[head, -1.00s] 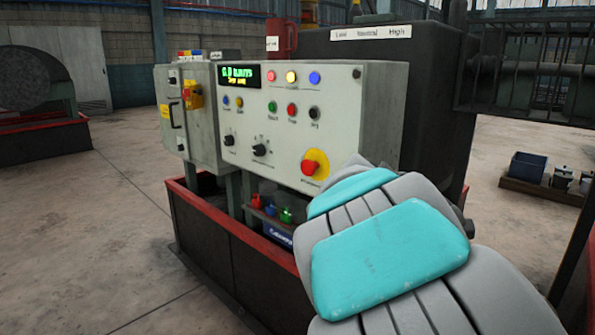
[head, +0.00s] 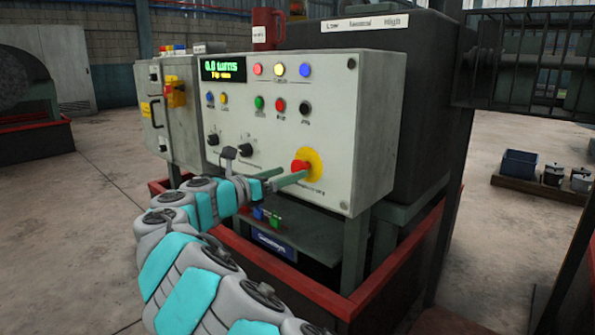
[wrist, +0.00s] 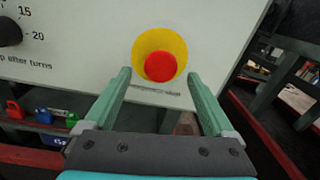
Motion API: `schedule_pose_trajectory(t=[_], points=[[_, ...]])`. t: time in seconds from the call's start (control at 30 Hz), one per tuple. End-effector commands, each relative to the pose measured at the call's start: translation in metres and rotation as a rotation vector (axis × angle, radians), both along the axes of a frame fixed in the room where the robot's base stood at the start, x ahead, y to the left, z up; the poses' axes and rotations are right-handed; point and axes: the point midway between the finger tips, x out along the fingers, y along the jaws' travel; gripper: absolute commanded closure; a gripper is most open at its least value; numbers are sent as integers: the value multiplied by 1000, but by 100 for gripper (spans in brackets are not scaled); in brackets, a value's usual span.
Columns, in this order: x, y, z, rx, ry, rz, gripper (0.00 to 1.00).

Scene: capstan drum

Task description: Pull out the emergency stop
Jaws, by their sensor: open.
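The emergency stop is a red mushroom button (head: 300,166) on a yellow round plate (head: 315,163), at the lower right of the pale control panel (head: 233,107). My gripper (head: 288,176) is in front of it with its green fingers pointing at the panel. In the wrist view the red button (wrist: 160,67) lies ahead of the open gripper (wrist: 158,78), roughly centred between the two fingertips. Nothing is between the fingers that I can make out as held. I cannot tell whether the tips touch the button or the plate.
The panel also carries a lit display (head: 223,68), several coloured buttons and a black knob (head: 246,150). A grey side box with a red-yellow switch (head: 175,93) stands at left. A red-edged base (head: 340,300) runs below. Small padlocks (wrist: 43,115) sit on a shelf underneath.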

Motion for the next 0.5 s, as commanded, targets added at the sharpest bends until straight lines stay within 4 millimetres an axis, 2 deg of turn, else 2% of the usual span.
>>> schedule_pose_trajectory(t=[0.2,0.5], points=[[24,-21,-1,3,1,-1,11],[34,-30,0,3,0,-1,11]])
